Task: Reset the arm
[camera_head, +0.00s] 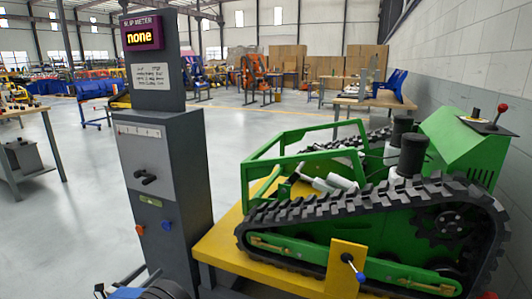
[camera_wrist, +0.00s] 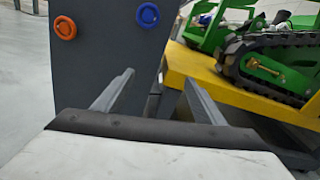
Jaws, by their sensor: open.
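My gripper (camera_wrist: 159,77) shows in the wrist view with its two grey fingers apart and nothing between them. It points toward the dark grey pedestal (camera_wrist: 100,60), which has an orange ring button (camera_wrist: 65,27) and a blue ring button (camera_wrist: 147,14). I cannot tell the gap between the fingers and the pedestal. In the head view only part of my arm shows at the bottom left edge; the gripper cannot be made out there.
The grey pedestal (camera_head: 165,180) carries a meter (camera_head: 143,33) reading "none". A green tracked carrier (camera_head: 340,245) stands on a yellow-topped bench (camera_head: 223,245) to the right, close to the pedestal. A grey wall (camera_head: 470,65) is at the right. Open floor (camera_head: 80,220) lies left.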

